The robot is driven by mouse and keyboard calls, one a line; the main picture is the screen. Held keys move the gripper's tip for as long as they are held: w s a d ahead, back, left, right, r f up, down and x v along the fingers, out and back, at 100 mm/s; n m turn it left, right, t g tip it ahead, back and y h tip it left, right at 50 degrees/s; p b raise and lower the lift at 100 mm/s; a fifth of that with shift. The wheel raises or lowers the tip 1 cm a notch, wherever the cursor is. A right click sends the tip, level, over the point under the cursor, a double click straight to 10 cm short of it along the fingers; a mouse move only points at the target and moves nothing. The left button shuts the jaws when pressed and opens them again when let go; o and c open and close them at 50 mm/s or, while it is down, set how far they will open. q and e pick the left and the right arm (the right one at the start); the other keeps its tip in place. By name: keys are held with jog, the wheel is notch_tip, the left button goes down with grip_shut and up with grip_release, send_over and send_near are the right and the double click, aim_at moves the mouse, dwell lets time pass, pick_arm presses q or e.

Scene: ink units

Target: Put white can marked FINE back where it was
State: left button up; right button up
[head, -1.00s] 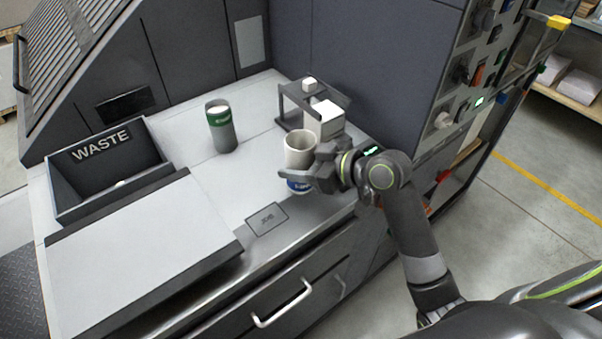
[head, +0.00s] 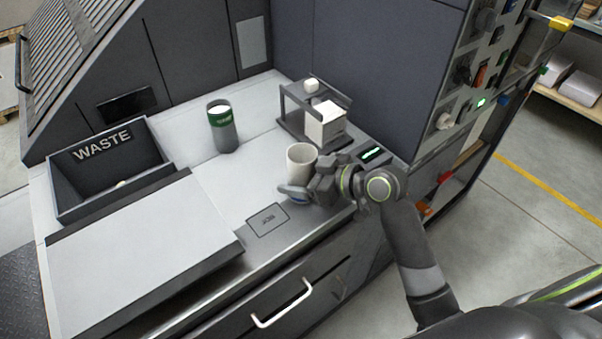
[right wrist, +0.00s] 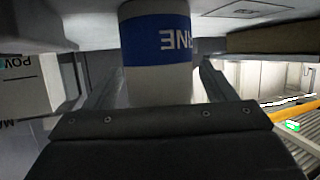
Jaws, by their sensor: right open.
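The white can (head: 301,161) is upright at the front right of the worktop, beyond the JOB plate (head: 267,220). In the right wrist view the can (right wrist: 158,82) shows a blue band with the letters NE; the rest of the word is turned out of sight. My right gripper (head: 297,189) is open, low around the can, with one finger on each side. The gripper hides the can's lower part in the head view, so I cannot tell whether its base touches the worktop. My left gripper is not in view.
A dark grey can with a green band (head: 222,130) stands further back. A dark rack (head: 290,110) with a white block (head: 325,122) is behind the white can. A WASTE bin (head: 110,178) and a raised light panel (head: 140,245) are at left. The middle worktop is clear.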

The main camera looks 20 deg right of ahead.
jog(key=shift+r, duration=0.25)
jog(key=v, duration=1.2)
jog(key=shift+b, duration=0.35)
